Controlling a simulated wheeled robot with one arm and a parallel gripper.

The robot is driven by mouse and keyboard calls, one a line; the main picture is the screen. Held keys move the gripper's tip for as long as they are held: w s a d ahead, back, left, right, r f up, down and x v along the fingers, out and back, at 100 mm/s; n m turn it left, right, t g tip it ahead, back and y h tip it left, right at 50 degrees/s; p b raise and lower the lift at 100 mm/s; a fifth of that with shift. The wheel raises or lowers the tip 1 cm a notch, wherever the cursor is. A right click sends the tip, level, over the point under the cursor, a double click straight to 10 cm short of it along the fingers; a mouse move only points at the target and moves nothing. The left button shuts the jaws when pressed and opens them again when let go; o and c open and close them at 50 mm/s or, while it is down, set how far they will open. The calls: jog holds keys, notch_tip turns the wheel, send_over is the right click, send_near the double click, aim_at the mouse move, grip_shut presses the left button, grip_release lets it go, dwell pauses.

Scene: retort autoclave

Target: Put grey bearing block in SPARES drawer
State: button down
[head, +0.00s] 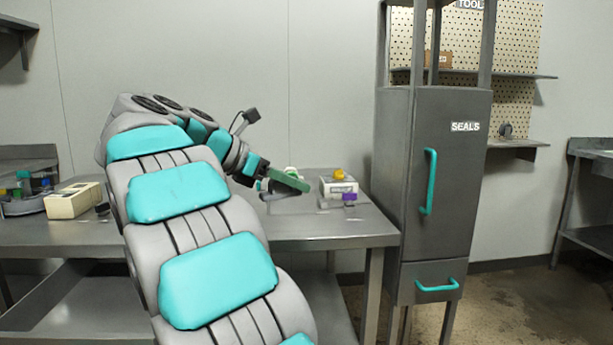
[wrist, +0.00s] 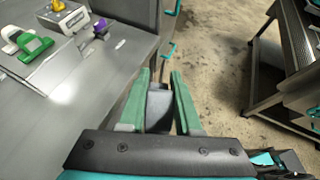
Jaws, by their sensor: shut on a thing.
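My gripper (wrist: 160,82) has green fingers shut on a small grey block (wrist: 158,108), which appears to be the bearing block and is partly hidden between them. In the head view my gripper (head: 292,182) is above the right part of the steel bench, left of the cabinet. The block cannot be made out there. A drawer with a teal handle (head: 437,287) is at the bottom of the dark grey cabinet and looks shut. No SPARES label is readable.
The cabinet door marked SEALS (head: 452,160) is shut, above the drawer. The bench (head: 335,223) holds a white box with a yellow knob (head: 340,179) and a purple piece (head: 349,198). A cream box (head: 73,200) lies at left. Floor right of the cabinet is clear.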

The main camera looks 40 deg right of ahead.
jog(key=w+a+f+n+t+y, duration=0.2)
jog(key=w+a+f+n+t, duration=0.95)
jog(key=w+a, duration=0.35)
jog(key=n+t+y, duration=0.4)
jog(key=n+y, duration=0.6)
send_over(125, 300)
notch_tip(125, 300, down, 13)
jog(key=shift+w+r, duration=0.15)
jog(key=shift+r, duration=0.2)
